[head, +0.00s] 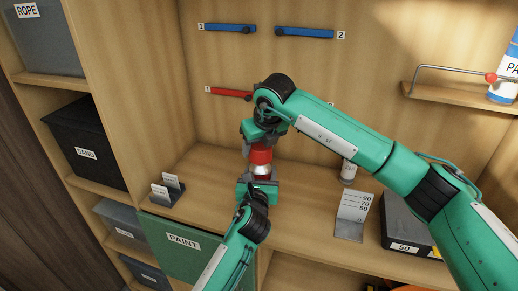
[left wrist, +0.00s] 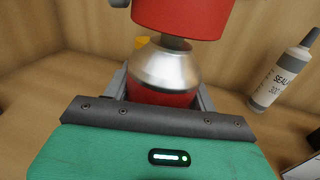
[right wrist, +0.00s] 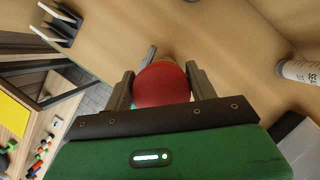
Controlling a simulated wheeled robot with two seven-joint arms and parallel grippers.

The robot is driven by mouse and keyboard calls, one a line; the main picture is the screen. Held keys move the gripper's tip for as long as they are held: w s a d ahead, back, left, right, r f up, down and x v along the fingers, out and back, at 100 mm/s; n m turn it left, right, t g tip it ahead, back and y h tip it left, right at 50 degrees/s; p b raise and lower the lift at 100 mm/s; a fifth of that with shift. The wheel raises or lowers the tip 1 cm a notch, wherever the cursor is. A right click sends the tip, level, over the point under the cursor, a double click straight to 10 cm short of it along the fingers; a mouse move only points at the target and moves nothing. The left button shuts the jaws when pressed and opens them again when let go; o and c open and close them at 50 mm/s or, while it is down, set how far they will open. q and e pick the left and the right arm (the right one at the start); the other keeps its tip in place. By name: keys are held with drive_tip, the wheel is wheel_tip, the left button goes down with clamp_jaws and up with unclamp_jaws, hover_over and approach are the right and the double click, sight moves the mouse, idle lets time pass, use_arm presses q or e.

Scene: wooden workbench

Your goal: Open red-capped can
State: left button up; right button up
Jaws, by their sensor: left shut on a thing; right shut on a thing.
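The can stands upright in the head view, with a silver shoulder (head: 262,170) between my two grippers. My left gripper (head: 259,184) is shut on its red body, which shows between the fingers in the left wrist view (left wrist: 160,97). My right gripper (head: 261,142) comes from above and is shut on the red cap (head: 260,156). The cap fills the space between its fingers in the right wrist view (right wrist: 162,84). In the left wrist view the cap (left wrist: 182,18) sits above the silver shoulder, with a short grey neck showing between them. The can's base is hidden.
A sealant bottle (left wrist: 284,75) stands to the right of the can. A small number stand (head: 352,217) and a dark box (head: 402,225) are further right. A card holder (head: 168,190) is at left. Blue bars (head: 230,27) hang on the back panel.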

drive_tip(key=shift+r, duration=1.55)
use_arm(q)
drive_tip(key=o, duration=1.4)
drive_tip(key=shift+o, duration=0.2)
drive_tip(key=shift+s, duration=0.1)
